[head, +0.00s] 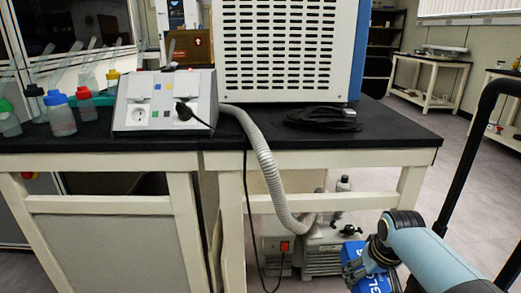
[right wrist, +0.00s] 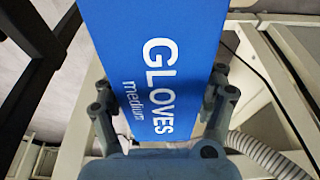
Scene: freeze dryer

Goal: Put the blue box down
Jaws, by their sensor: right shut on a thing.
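The blue box (right wrist: 160,60) is a glove box with "GLOVES medium" in white letters, filling the middle of the right wrist view. My right gripper (right wrist: 165,110) is shut on it, with one finger on each side. In the head view the blue box (head: 377,283) shows partly at the bottom right, below my right gripper (head: 362,266). It is held in front of the bench, lower than the bench top, near the pump. The rest of the box is hidden by my gripper and the frame edge. My left gripper is not in view.
The black bench top (head: 400,125) carries a large vented unit (head: 278,45), a coiled black cable (head: 322,117), a grey control box (head: 163,100) and several bottles at the left. A pump (head: 318,250) with a grey hose (head: 262,150) stands beneath. The bench's right front corner is clear.

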